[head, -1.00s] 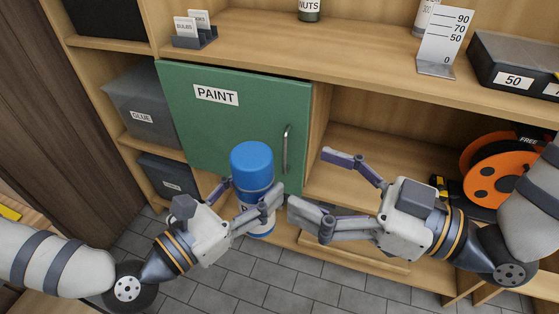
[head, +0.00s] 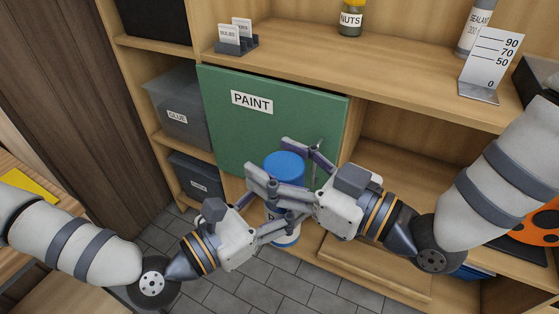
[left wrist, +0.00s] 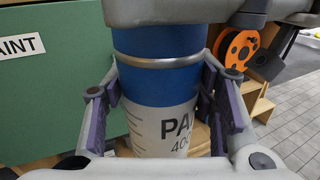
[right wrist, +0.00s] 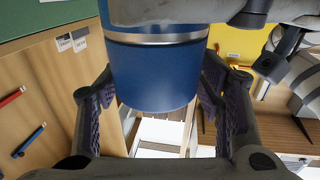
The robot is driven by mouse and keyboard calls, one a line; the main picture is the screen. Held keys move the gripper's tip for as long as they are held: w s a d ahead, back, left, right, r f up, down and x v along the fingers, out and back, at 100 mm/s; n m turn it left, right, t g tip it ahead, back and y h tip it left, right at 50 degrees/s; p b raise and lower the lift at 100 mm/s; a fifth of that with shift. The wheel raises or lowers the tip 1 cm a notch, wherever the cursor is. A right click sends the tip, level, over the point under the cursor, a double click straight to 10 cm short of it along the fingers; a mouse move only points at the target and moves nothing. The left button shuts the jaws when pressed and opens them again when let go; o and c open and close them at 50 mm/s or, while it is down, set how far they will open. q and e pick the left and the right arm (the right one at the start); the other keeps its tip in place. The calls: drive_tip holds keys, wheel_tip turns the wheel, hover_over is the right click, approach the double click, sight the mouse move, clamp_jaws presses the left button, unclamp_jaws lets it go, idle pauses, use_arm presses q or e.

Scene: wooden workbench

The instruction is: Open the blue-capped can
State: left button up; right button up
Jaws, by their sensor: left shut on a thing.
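The can is an upright white and blue cylinder with a "PA" label (left wrist: 170,128) and a blue cap (head: 284,165) above a silver band. My left gripper (head: 272,212) is shut on the can's body, with one pad on each side in the left wrist view. My right gripper (head: 268,156) has its fingers on both sides of the blue cap, which fills the middle of the right wrist view (right wrist: 155,75). Whether its pads press on the cap is not clear. My right gripper hides part of the can in the head view.
Behind the can is a green door (head: 235,135) labelled PAINT, with a handle near its right edge. Grey bins (head: 176,108) sit left of it. The shelf above holds a card holder (head: 238,42), a NUTS jar (head: 351,20) and a white height gauge (head: 490,65). Grey floor tiles lie below.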

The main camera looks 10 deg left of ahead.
drive_tip(key=c, duration=0.7)
drive_tip(key=shift+r, duration=0.2)
drive_tip(key=shift+r, duration=0.95)
